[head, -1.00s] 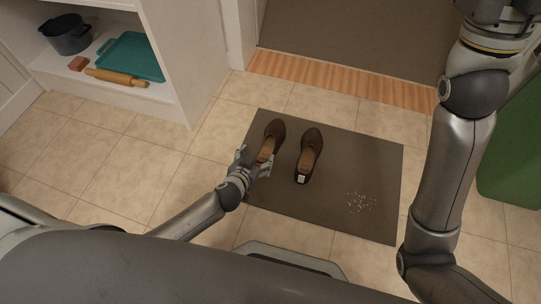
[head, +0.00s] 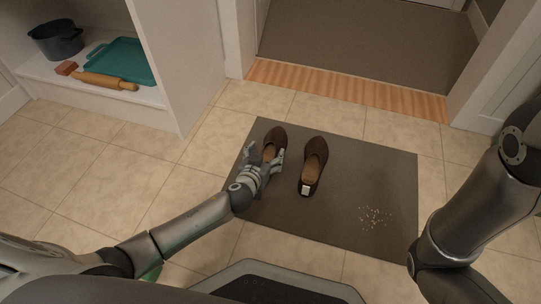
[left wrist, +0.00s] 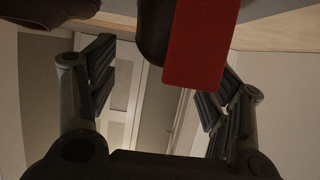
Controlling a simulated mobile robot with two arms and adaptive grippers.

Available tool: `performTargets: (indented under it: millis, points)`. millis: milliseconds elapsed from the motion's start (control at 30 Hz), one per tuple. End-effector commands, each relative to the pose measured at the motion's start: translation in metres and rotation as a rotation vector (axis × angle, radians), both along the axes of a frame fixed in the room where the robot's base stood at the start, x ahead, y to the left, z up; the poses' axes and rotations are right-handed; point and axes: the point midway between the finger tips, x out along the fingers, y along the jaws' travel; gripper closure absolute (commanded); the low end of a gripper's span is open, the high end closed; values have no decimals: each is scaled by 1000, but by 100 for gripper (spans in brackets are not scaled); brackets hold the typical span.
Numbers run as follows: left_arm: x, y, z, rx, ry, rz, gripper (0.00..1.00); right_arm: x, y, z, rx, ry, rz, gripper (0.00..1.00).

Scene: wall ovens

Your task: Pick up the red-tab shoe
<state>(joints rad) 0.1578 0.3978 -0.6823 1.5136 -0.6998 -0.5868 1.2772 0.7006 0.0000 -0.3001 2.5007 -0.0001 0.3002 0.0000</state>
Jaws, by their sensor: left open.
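Two brown shoes lie on the grey mat (head: 345,200). The left shoe (head: 274,138) has its heel end hidden by my left gripper (head: 265,160) in the head view. In the left wrist view a large red tab (left wrist: 202,45) hangs on a dark shoe (left wrist: 153,30) at top centre. The right shoe (head: 314,163) has a white tab at its heel. My left gripper is open, with a finger on either side of the left shoe's heel end. In the left wrist view the gap between the fingers is empty below the tab. My right gripper is out of view.
White crumbs (head: 375,217) lie on the mat's right part. A shelf at left holds a dark pot (head: 57,40), a teal tray (head: 120,60) and a rolling pin (head: 104,81). A wooden threshold (head: 340,90) lies behind the mat. Tiles left of the mat are clear.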

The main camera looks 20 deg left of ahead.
Motion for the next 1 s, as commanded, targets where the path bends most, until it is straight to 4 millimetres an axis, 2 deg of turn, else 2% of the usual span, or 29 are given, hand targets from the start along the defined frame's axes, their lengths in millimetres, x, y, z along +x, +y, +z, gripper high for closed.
performTargets:
  millis: [167, 433, 600, 833, 1000]
  points:
    - [11, 0, -7, 2, -3, 0, 27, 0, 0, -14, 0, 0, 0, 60]
    - [40, 0, -21, 1, -3, 1, 27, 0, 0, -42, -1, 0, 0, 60]
    - [48, -1, -22, 0, -1, 1, 27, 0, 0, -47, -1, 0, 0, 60]
    - [48, -1, -21, 0, 0, 1, 27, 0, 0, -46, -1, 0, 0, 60]
    - [48, -1, -21, 0, 0, 1, 48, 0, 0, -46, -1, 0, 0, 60]
